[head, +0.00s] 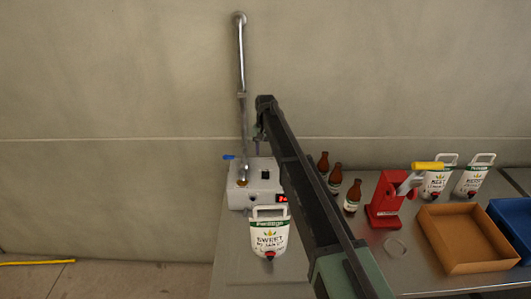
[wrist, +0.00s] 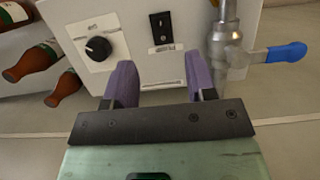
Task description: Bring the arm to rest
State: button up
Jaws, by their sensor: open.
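My gripper (wrist: 162,82) shows in the wrist view as two purple fingers set apart, with nothing between them. They point at the front of the white machine (wrist: 135,45), which has a black knob and a black switch. In the head view my arm reaches up from the lower right across the middle. My gripper (head: 258,143) hangs at its far end, small and partly hidden, above the white machine (head: 262,178) on the metal table (head: 228,245).
A labelled white jug (head: 270,232) stands before the machine. Brown bottles (head: 351,198) stand right of my arm, then a red press (head: 385,205) with a yellow handle. Two more jugs (head: 474,176), a cardboard tray (head: 465,265) and a blue crate (head: 515,222) are at right. A steel pipe (head: 241,70) rises behind.

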jog(key=shift+v, duration=0.8)
jog(key=s+d+f+t+b, duration=0.1)
jog(key=s+d+f+b, duration=0.1)
jog(key=s+d, duration=0.6)
jog(key=s+d+f+t+b, duration=0.1)
jog(key=s+d+f+b, duration=0.2)
jog(key=s+d, duration=0.5)
jog(key=s+d+f+m+t+b, duration=0.1)
jog(key=s+d, duration=0.6)
jog(key=s, duration=1.5)
notch_tip(320, 180, down, 3)
jog(key=shift+s+d+r+b, duration=0.25)
jog(key=shift+d+b, duration=0.15)
jog(key=shift+b, duration=0.5)
